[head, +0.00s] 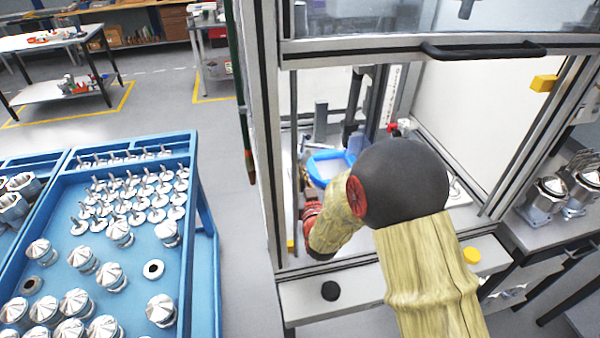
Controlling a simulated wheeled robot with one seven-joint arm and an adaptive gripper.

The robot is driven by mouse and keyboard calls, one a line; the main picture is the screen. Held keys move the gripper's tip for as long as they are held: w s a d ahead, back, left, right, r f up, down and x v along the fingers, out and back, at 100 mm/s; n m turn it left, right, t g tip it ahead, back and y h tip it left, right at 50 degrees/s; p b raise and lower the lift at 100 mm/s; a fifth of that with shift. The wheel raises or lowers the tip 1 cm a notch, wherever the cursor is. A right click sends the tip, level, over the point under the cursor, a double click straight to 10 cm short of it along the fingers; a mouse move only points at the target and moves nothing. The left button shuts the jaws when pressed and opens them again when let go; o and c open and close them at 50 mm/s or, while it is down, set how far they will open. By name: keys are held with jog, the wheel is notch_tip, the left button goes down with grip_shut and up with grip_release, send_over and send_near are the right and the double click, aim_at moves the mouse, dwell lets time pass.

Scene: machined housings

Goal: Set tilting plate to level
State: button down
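My arm reaches through the open front of a framed machine enclosure and bends back at a black joint. My gripper (308,188) seems to be the small dark part above the red and black wrist, at the left inside the enclosure. It is too small and too covered to show whether its fingers are apart or holding anything. A blue-rimmed part with a pale inside (327,168) lies just to the right of it and may be the tilting plate. My arm's black joint covers its right side. I cannot tell its tilt or whether the gripper touches it.
The enclosure's raised door has a black handle (484,50); metal posts flank the opening. A front ledge carries a black button (330,291) and a yellow button (472,256). A blue cart (205,240) with metal parts stands left. A bench (545,236) with housings stands right.

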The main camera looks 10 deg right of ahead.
jog(key=c, duration=2)
grip_release()
jog(key=shift+s+a+f, duration=0.1)
jog(key=shift+s+f, duration=0.05)
jog(key=shift+f, duration=0.45)
jog(key=shift+o, duration=0.6)
jog(key=shift+r, duration=0.25)
jog(key=s, duration=1.2)
jog(key=shift+w+r, duration=0.1)
jog(key=shift+w, duration=0.05)
